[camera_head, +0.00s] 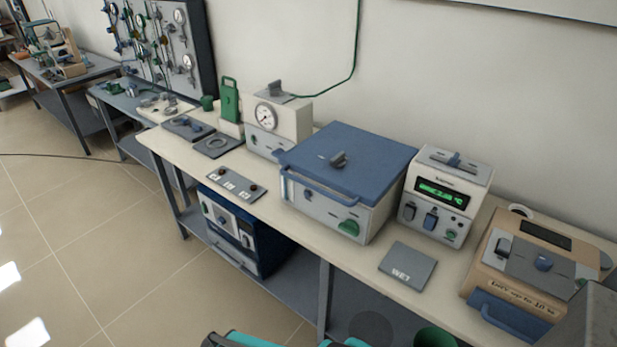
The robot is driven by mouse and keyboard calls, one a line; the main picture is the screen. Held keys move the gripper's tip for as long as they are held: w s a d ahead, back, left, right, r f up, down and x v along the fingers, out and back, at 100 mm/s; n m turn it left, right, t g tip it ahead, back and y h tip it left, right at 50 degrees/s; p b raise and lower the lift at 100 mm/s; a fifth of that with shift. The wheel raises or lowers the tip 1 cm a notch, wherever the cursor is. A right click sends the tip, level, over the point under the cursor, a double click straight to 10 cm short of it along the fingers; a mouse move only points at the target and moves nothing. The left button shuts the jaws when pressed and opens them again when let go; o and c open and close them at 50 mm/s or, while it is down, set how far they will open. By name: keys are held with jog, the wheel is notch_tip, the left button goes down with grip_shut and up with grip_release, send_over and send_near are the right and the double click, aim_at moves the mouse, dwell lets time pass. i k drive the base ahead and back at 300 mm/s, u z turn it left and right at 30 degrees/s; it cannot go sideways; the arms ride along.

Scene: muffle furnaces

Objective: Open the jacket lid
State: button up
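The jacket lid (365,149) looks to be the broad blue lid on the cream box-shaped unit (318,209) in the middle of the bench. It lies flat and shut on the box. A dark knob (338,159) stands on its top, and a blue bar handle (325,189) runs along its front edge. The unit's front has a green knob (349,227) at the right and a small panel at the left. My gripper cannot be made out in this view; only teal and dark parts show at the bottom edge.
A gauge unit (279,125) stands left of the lidded box, and a controller with a green display (444,196) stands close on its right. A grey plate marked WET (408,266) lies in front. A tan unit (530,264) is farther right. The floor (110,240) at left is clear.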

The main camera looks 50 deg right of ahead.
aim_at(374, 162)
jog(key=z, duration=0.6)
jog(key=k, duration=0.45)
jog(key=z, duration=0.75)
jog(key=i, duration=0.5)
jog(key=z, duration=0.15)
jog(key=k, duration=0.4)
